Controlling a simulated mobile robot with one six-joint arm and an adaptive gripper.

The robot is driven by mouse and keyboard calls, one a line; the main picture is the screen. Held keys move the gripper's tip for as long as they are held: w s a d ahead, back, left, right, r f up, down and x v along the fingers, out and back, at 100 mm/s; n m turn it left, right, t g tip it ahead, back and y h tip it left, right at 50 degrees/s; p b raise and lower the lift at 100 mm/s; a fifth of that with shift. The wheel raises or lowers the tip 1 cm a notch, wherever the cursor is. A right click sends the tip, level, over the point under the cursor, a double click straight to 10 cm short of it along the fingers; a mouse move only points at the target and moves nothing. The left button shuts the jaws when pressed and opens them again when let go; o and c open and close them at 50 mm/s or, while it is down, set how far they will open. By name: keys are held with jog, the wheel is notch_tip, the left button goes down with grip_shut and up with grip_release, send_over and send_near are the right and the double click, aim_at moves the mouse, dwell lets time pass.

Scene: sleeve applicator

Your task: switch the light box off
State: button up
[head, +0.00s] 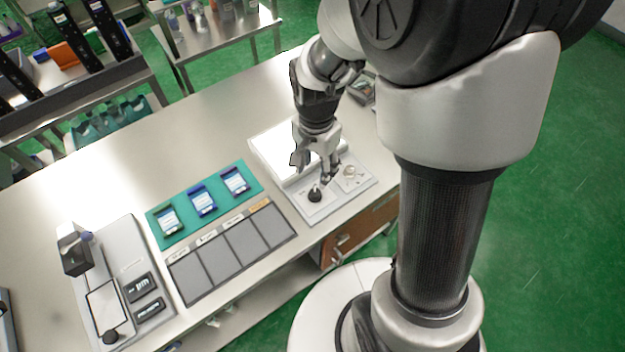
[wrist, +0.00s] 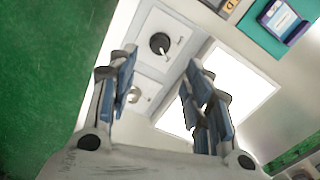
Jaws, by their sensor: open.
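The light box shows a bright white lit panel (head: 268,146), which also glows in the wrist view (wrist: 240,85). Along its front edge is a light control plate (head: 331,202) with a black knob (head: 315,196) and a pale round knob (head: 349,171). In the wrist view the black knob (wrist: 160,43) lies just beyond my fingertips, and the pale knob (wrist: 134,95) is partly hidden by the left finger. My gripper (head: 315,172) is open, pointing down over the plate, with nothing between its fingers (wrist: 161,60). Contact with either knob cannot be told.
A green mat (head: 157,239) with three small bottles or packs lies left of the box. A grey tray (head: 296,235) with several labelled compartments is in front of it. A fixture board (head: 130,255) stands further left. The bench (head: 200,125) behind is clear.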

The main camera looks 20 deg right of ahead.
aim_at(315, 192)
notch_tip(315, 192, down, 10)
jog(key=b, duration=0.3)
jog(key=c, duration=1.1)
